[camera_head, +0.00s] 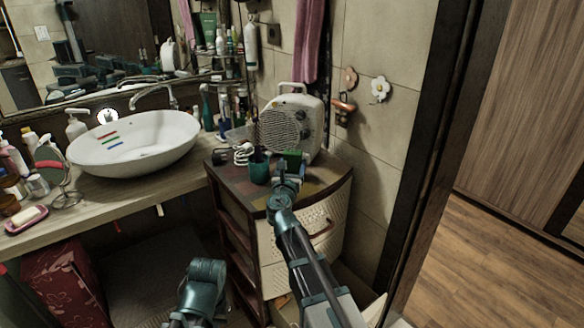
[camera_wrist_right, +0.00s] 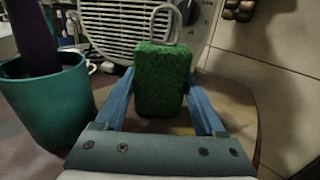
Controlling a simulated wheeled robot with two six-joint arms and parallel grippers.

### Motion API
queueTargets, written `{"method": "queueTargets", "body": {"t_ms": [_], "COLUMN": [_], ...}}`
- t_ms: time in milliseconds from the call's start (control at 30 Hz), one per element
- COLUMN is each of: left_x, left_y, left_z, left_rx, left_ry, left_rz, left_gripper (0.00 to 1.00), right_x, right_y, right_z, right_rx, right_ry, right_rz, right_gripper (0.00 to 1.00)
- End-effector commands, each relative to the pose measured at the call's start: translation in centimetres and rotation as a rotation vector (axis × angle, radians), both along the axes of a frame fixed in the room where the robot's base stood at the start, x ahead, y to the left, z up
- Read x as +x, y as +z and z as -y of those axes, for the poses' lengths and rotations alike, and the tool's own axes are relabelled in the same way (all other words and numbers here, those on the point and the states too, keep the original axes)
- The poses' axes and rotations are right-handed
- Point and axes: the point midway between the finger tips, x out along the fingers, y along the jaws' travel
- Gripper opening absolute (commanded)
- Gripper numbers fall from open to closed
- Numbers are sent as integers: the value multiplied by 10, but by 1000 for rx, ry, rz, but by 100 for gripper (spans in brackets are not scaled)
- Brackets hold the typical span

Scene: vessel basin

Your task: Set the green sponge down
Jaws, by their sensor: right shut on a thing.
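The green sponge (camera_head: 294,157) is over the top of the small cabinet (camera_head: 322,183), in front of the white fan heater. My right gripper (camera_head: 287,169) is shut on it. In the right wrist view the sponge (camera_wrist_right: 162,82) stands upright between the two blue fingers of the gripper (camera_wrist_right: 158,95). I cannot tell whether its lower edge touches the cabinet top. My left gripper does not show; only a teal part of my own arm is at the bottom of the head view.
A teal cup (camera_head: 259,167) with a dark item stands just left of the sponge; it also shows in the wrist view (camera_wrist_right: 45,110). The fan heater (camera_head: 291,125) stands close behind. A white coiled item (camera_head: 242,153) lies farther left. The cabinet top's right side is clear.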

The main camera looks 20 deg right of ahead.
Motion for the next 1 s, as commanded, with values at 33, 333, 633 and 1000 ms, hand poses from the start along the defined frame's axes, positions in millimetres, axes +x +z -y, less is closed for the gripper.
{"method": "queueTargets", "body": {"t_ms": [33,333,633,1000], "left_x": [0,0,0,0], "left_y": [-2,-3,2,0], "left_z": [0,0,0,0], "left_rx": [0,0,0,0], "left_ry": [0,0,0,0], "left_rz": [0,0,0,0], "left_gripper": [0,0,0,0], "right_x": [0,0,-3,-71], "right_y": [-1,-3,2,0], "right_z": [0,0,-1,-32], "right_rx": [0,0,0,0], "right_ry": [0,0,1,3], "right_rz": [0,0,0,0], "right_gripper": [19,100,100,100]}}
